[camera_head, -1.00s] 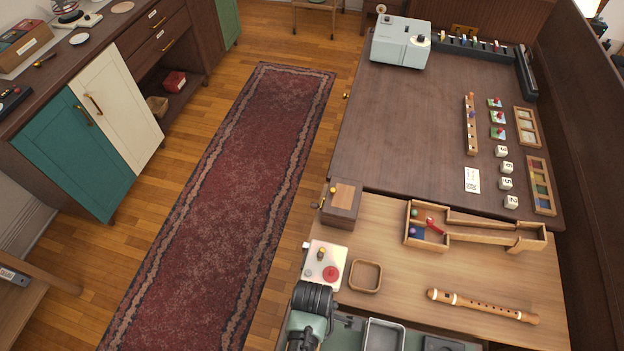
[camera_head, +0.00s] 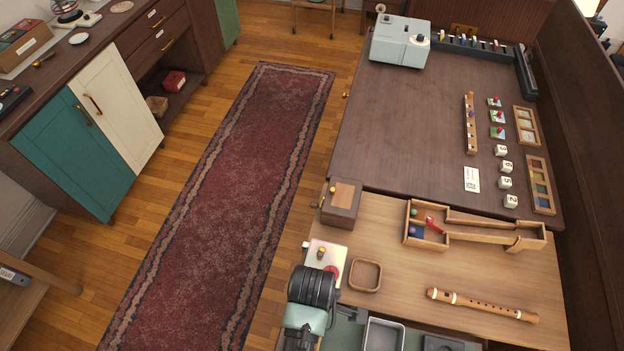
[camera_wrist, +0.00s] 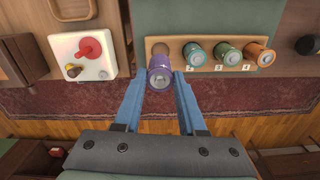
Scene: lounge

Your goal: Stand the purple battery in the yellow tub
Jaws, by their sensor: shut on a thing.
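The purple battery (camera_wrist: 160,72) stands between the blue fingertips of my gripper (camera_wrist: 159,80) in the wrist view, its round end facing the camera. The gripper is shut on it. The battery overlaps the left end of a wooden battery rack (camera_wrist: 229,45); I cannot tell whether it is still seated there or lifted. Teal (camera_wrist: 194,54), green (camera_wrist: 227,54) and orange (camera_wrist: 259,54) batteries stand to its right, by labels 2, 3 and 4. I cannot make out the yellow tub in either view. My gripper is hidden in the head view.
A white box with a red knob (camera_wrist: 88,48) is left of the rack in the wrist view. In the head view, a small wooden tray (camera_head: 366,275), a marble ramp (camera_head: 480,238) and a recorder (camera_head: 483,305) lie on the bench. A metal tray (camera_head: 384,335) is at the front.

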